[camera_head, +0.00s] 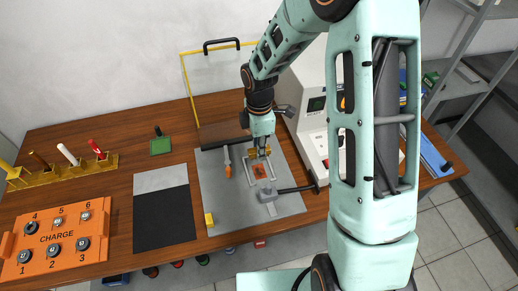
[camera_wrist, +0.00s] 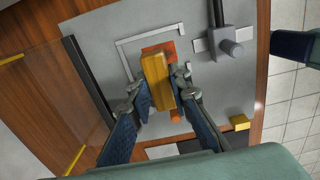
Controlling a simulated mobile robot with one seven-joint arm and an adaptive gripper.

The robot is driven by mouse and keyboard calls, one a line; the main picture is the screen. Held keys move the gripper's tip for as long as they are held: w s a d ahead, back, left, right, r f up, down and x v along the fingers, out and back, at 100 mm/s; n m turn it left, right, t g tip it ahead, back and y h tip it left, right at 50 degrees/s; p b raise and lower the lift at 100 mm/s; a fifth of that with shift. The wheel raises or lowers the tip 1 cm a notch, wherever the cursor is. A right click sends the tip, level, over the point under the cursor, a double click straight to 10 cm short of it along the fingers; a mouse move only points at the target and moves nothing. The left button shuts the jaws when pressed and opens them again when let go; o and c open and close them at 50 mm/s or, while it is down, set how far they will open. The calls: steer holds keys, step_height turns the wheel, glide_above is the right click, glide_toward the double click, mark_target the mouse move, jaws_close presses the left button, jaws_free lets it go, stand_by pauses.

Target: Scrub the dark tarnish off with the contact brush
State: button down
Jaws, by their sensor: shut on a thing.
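My gripper (camera_wrist: 166,100) is shut on a yellow block-shaped tool, which I take to be the contact brush (camera_wrist: 156,78). In the head view my gripper (camera_head: 261,153) points down over the grey work mat (camera_head: 215,180). A copper-orange plate (camera_head: 259,170) lies inside a pale L-shaped bracket on the mat. In the wrist view the orange plate (camera_wrist: 169,48) is partly hidden behind the brush. I cannot tell whether the brush touches it. The tarnish is too small or too hidden to make out clearly.
A grey clamp with a dark handle (camera_head: 268,196) stands just in front of the plate. An orange-handled tool (camera_head: 228,170) lies left of it, and a small yellow block (camera_head: 209,219) at the front left. A clear panel with yellow frame (camera_head: 215,80) and white machine (camera_head: 312,130) stand behind.

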steer(key=shift+f, duration=0.1)
steer(key=shift+f+b, duration=1.5)
steer(key=shift+f, duration=0.45)
steer(key=shift+w, duration=0.15)
